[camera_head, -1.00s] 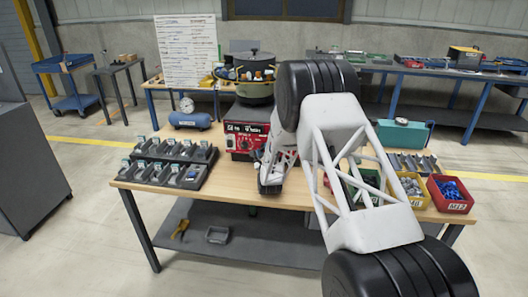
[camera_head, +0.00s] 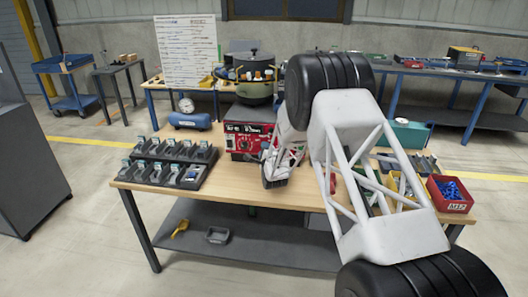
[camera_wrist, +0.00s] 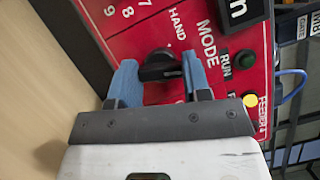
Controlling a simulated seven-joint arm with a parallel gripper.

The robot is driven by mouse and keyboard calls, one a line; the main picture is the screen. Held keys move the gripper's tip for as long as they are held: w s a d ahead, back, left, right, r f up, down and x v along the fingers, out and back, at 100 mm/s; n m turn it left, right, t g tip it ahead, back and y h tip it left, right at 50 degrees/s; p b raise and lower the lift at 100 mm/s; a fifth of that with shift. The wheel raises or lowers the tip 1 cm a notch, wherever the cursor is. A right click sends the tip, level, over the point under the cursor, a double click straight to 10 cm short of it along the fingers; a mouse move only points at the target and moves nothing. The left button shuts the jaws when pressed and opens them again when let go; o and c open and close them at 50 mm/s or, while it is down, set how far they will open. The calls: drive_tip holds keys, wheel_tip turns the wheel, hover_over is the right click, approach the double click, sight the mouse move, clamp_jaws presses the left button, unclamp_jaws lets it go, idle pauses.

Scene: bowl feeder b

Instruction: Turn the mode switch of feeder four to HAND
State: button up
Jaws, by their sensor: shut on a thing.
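The red feeder panel (camera_wrist: 190,45) fills much of the wrist view, and its corner label reads FEEDER 4. The black mode switch (camera_wrist: 160,66) is a knob beside the printed words HAND and MODE. My gripper (camera_wrist: 159,63) has its blue fingers on either side of this knob and is shut on it. I cannot tell which mark the knob points to. In the head view the red control box (camera_head: 248,135) stands under the dark bowl (camera_head: 255,88) on the wooden table, and my arm hides part of its front.
On the panel, a green button (camera_wrist: 244,59) and a yellow one (camera_wrist: 250,100) sit right of the knob. A blue cable (camera_wrist: 292,84) hangs past the panel edge. In the head view a black tray (camera_head: 168,162) stands left on the table and a red bin (camera_head: 450,194) right.

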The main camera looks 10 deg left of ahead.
drive_tip(key=n+g+h, duration=0.1)
drive_tip(key=n, duration=0.2)
drive_tip(key=n+g+h, duration=0.1)
drive_tip(key=n, duration=0.2)
drive_tip(key=n+g+h, duration=0.1)
drive_tip(key=n, duration=0.3)
drive_tip(key=shift+r, duration=0.2)
idle(0.5)
drive_tip(key=o, duration=0.9)
drive_tip(key=shift+o, duration=0.2)
drive_tip(key=shift+s, duration=0.2)
drive_tip(key=v, duration=0.7)
drive_tip(key=shift+r, duration=0.2)
drive_tip(key=shift+s, duration=0.2)
